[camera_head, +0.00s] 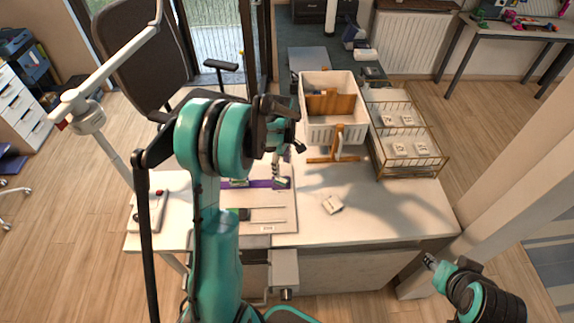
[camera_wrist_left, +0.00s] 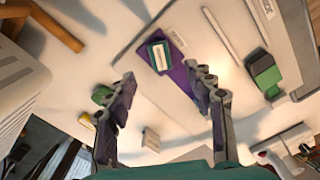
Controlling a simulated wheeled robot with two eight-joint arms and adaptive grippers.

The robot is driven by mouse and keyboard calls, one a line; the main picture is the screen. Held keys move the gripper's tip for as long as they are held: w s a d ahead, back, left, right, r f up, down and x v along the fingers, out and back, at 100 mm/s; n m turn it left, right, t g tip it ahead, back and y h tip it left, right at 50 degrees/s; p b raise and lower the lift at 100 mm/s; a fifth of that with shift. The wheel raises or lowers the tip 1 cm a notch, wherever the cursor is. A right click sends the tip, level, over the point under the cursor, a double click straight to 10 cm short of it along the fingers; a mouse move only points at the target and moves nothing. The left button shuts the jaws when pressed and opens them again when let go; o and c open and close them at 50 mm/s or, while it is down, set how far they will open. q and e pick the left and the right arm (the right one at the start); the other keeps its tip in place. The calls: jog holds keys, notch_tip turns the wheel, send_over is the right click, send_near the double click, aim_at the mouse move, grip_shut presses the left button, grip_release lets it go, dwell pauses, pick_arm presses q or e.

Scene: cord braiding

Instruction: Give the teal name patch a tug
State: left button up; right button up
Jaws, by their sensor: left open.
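The teal name patch (camera_wrist_left: 159,56), teal with a white label panel, lies at one end of a purple strip (camera_wrist_left: 178,76). In the head view my left gripper (camera_head: 277,168) points down over the strip. My right gripper (camera_head: 431,262) is at the lower right, away from the table.
A white bin (camera_head: 333,130) and wooden stand (camera_head: 325,160) stand behind and right of the strip. A wire rack (camera_head: 410,172) with white tags is farther right. A dark green block (camera_wrist_left: 264,72) and thin rods lie nearby. The table's front right is mostly clear.

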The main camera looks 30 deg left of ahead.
aim_at(282, 180)
pick_arm(q)
notch_tip(282, 180, down, 8)
jog(key=shift+b, duration=1.2)
grip_shut()
